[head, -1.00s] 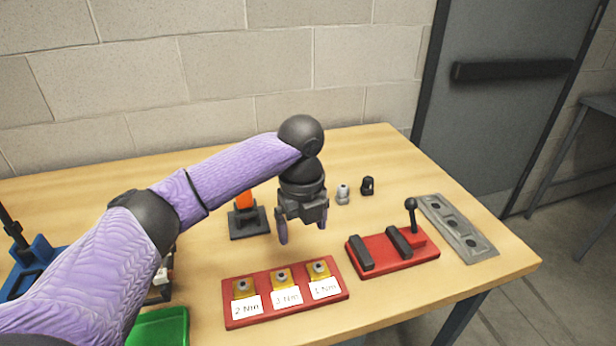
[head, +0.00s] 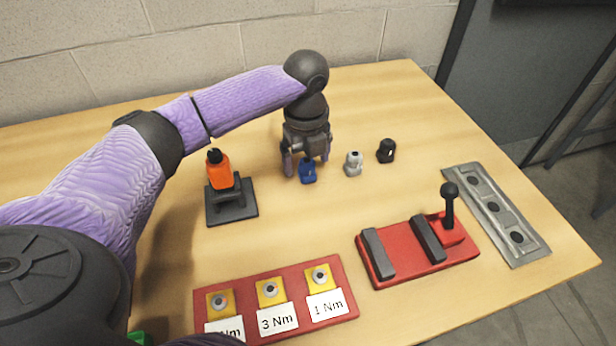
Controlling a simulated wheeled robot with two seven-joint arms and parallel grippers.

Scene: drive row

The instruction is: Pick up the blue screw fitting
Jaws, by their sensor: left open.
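The blue screw fitting (head: 308,172) is a small blue piece standing on the wooden table, in line with a grey and a black fitting. My left gripper (head: 305,170) is open and points down right at the blue fitting, with one finger on its left and the other by its right side. The upper part of the fitting is partly hidden by the gripper. I cannot tell whether the fingers touch it. My right gripper does not show.
A grey fitting (head: 353,163) and a black fitting (head: 386,151) stand just to the right. An orange tool (head: 219,170) stands in a dark holder to the left. A red labelled tray (head: 338,287), a red lever fixture (head: 402,263) and a grey plate with holes (head: 483,193) lie nearer and right.

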